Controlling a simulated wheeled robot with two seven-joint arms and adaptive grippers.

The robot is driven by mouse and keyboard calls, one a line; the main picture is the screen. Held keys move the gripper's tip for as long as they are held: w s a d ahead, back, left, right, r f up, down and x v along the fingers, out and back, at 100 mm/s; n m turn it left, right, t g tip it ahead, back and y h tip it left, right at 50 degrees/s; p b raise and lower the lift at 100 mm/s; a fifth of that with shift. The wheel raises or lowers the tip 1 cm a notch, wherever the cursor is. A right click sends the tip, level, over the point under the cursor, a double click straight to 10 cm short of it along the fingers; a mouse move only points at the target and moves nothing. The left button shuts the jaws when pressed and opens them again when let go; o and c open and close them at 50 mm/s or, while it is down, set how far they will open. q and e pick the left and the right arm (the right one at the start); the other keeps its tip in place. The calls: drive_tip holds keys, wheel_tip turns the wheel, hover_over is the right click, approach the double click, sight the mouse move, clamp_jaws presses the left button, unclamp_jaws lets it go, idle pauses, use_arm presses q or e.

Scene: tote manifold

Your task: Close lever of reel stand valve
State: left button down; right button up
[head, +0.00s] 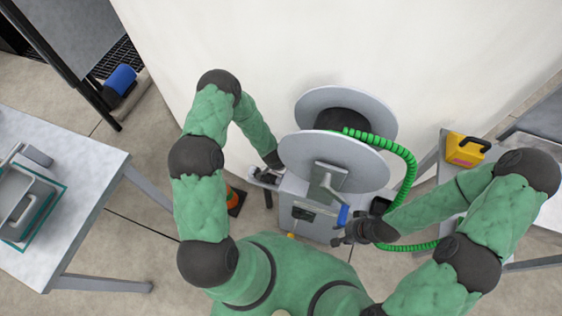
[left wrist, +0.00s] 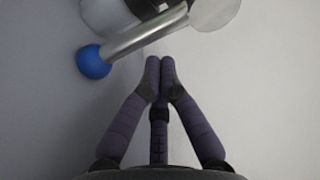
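The reel stand (head: 312,222) is a grey box with a large round-flanged reel (head: 330,150) above it. In the left wrist view a silver valve lever (left wrist: 145,33) with a blue ball end (left wrist: 93,62) slants across the top, joined to a pale and dark valve body. My left gripper (left wrist: 160,62) has its fingertips together just below the lever, with nothing between them; I cannot tell whether it touches the lever.
A green coiled hose (head: 405,165) runs from the reel past my right forearm. A yellow case (head: 465,150) is on a table at right. A table with a tote (head: 22,205) stands at left. An orange cone (head: 235,200) is on the floor beside the stand. A pale wall is behind.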

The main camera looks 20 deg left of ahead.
use_arm(q)
drive_tip(key=shift+s+r, duration=0.15)
drive_tip(key=shift+s, duration=0.65)
use_arm(e)
drive_tip(key=shift+f, duration=0.25)
